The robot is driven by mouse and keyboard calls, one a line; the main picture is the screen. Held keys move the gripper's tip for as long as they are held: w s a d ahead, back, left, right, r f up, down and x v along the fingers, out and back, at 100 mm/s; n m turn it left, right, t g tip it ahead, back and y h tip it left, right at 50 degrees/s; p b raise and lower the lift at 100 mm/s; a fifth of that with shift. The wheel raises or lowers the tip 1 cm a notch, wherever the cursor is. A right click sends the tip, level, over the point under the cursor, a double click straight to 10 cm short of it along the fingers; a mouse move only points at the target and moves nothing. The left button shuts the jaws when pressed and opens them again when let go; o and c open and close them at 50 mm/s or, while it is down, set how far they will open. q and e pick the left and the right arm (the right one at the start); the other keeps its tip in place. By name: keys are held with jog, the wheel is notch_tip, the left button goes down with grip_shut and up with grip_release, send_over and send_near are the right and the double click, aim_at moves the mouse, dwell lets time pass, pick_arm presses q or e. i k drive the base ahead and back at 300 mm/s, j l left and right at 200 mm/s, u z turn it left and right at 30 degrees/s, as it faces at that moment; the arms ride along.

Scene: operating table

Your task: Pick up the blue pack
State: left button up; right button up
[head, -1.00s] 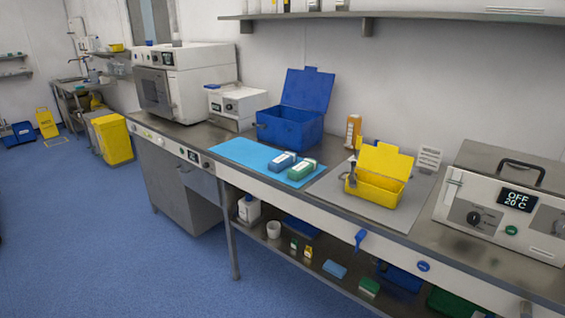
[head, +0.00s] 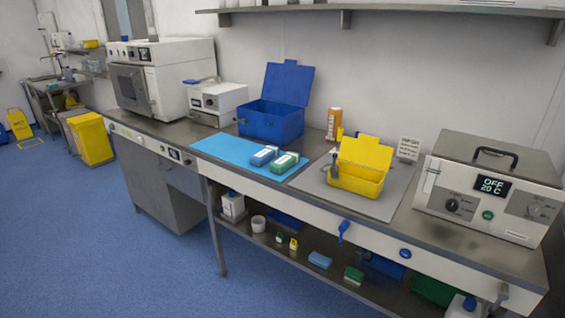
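The blue pack (head: 264,156) is a small blue block with a white label. It lies on the light blue mat (head: 225,151) on the steel counter, just left of a similar green pack (head: 285,163). Another small blue block (head: 320,260) lies on the shelf under the counter. Neither of my grippers shows in the head view.
An open blue box (head: 270,122) stands behind the mat. An open yellow box (head: 358,180) stands on a grey mat (head: 398,185) to the right. A white heater unit (head: 490,195) fills the counter's right end. Blue floor (head: 120,260) is clear in front.

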aim_at(262, 157)
jog(key=i+j+z, duration=0.35)
jog(key=i, duration=0.25)
jog(key=i+j+z, duration=0.7)
jog(key=i+j, duration=0.25)
jog(key=j, duration=0.15)
